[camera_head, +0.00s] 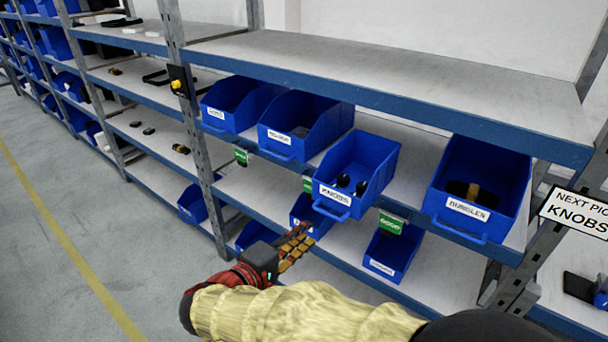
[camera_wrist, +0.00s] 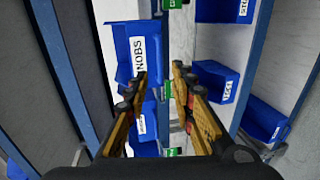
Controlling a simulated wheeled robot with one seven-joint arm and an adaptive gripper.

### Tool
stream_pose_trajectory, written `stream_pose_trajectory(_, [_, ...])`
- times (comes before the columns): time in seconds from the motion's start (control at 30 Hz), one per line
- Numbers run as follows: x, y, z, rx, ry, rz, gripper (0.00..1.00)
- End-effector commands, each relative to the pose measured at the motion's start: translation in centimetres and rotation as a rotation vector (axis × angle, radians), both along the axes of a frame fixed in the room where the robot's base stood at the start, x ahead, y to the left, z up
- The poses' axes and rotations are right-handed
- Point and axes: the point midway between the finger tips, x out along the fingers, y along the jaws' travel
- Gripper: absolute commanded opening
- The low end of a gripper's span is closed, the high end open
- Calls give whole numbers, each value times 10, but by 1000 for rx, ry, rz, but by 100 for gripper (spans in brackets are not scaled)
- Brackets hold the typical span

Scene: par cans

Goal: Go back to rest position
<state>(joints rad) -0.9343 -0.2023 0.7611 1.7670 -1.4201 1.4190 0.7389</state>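My gripper (camera_head: 302,236) is in front of the shelving, below and left of the blue KNOBS bin (camera_head: 372,160). In the wrist view my gripper (camera_wrist: 159,73) has its two yellow fingers apart, with nothing seen between them. The KNOBS bin shows there turned sideways, left of the fingers (camera_wrist: 112,50). The bin sits forward over the shelf's front edge and holds a few dark knobs (camera_head: 343,181). My arm comes in from the bottom right, in a yellow sleeve.
A bin (camera_head: 476,210) labelled like BUBBLES stands at right. Two blue bins (camera_head: 286,143) (camera_head: 222,117) stand left of KNOBS. Lower bins (camera_head: 395,245) are close to my gripper. A metal upright (camera_head: 205,170) stands left. A sign (camera_head: 580,212) reads NEXT PICK KNOBS. Grey floor (camera_head: 40,255) is free at left.

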Motion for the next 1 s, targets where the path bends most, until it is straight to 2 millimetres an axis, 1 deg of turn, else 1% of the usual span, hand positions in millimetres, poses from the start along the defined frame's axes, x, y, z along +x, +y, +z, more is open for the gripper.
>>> stream_pose_trajectory(0.1, [0, 0, -1, -17, 15, 7, 25])
stream_pose_trajectory(0.17, [1, 3, -5, -38, 51, 23, 25])
stream_pose_trajectory(0.27, [-14, -4, -39, -54, 195, 21, 25])
stream_pose_trajectory(0.33, [-34, -13, -65, -44, 318, 12, 25])
stream_pose_trajectory(0.4, [-57, -22, -81, -1, 433, 1, 25])
stream_pose_trajectory(0.53, [-97, -49, -94, 141, 609, -50, 25])
stream_pose_trajectory(0.67, [-137, -75, -91, 368, 730, -114, 25])
stream_pose_trajectory(0.7, [-149, -82, -87, 456, 752, -137, 25])
stream_pose_trajectory(0.8, [-172, -94, -72, 677, 766, -186, 25])
stream_pose_trajectory(0.9, [-188, -104, -52, 882, 727, -229, 25])
stream_pose_trajectory(1.0, [-197, -115, -29, 1065, 650, -272, 25])
